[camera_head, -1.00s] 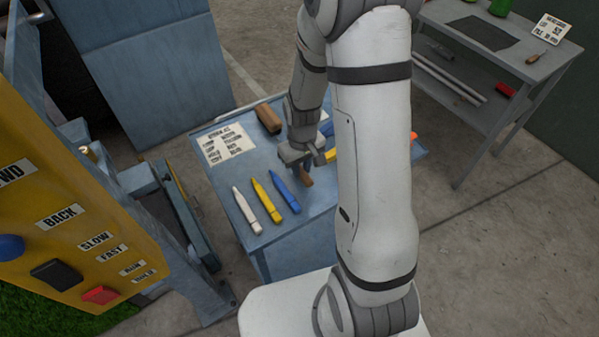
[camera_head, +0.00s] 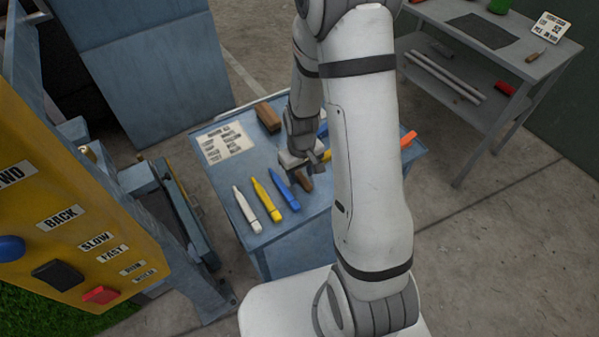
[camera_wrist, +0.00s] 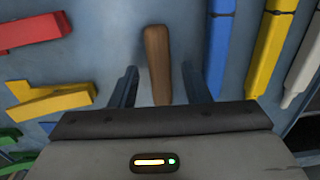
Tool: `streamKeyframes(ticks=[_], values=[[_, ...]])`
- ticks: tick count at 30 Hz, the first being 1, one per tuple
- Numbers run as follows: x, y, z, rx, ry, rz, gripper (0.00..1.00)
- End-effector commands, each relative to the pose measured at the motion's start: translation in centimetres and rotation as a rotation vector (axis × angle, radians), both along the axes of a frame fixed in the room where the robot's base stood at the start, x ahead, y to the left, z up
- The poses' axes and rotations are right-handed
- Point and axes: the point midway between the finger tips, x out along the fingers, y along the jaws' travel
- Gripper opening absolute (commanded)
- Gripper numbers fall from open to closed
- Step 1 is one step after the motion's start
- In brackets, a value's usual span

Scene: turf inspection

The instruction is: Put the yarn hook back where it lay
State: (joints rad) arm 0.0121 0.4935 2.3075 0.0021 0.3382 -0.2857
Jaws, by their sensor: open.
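A brown wooden handle (camera_wrist: 157,62), which looks like the yarn hook's, lies on the blue cart top (camera_wrist: 105,40) between the two fingers of my open gripper (camera_wrist: 160,88). Gaps show on both sides of it, so the fingers do not clasp it. Its lower part is hidden behind the gripper body and no hook tip shows. In the head view the brown handle (camera_head: 305,183) sticks out beside my gripper (camera_head: 311,166), low over the cart, right of the blue marker (camera_head: 284,190).
Yellow (camera_head: 267,199) and white (camera_head: 247,209) markers lie left of the blue one. A brown block (camera_head: 268,117) and printed card (camera_head: 223,144) are farther back. Red (camera_wrist: 35,32) and yellow (camera_wrist: 50,102) pieces lie left in the wrist view. A grey bench (camera_head: 470,100) stands back right.

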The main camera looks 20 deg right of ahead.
Motion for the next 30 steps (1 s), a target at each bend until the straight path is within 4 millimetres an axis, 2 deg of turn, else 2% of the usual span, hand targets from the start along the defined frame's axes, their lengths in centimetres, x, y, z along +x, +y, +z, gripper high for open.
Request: streamKeyframes(ticks=[7, 10, 24, 30], values=[[0.1, 0.0, 0.5, 0.0, -0.002, 0.001, 0.43], [0.1, 0.0, 1.5, 0.0, -0.004, 0.001, 0.43], [0.1, 0.0, 9.8, -0.001, -0.005, 0.001, 0.43], [0.0, 0.1, 11.9, 0.0, -0.002, 0.001, 0.43]])
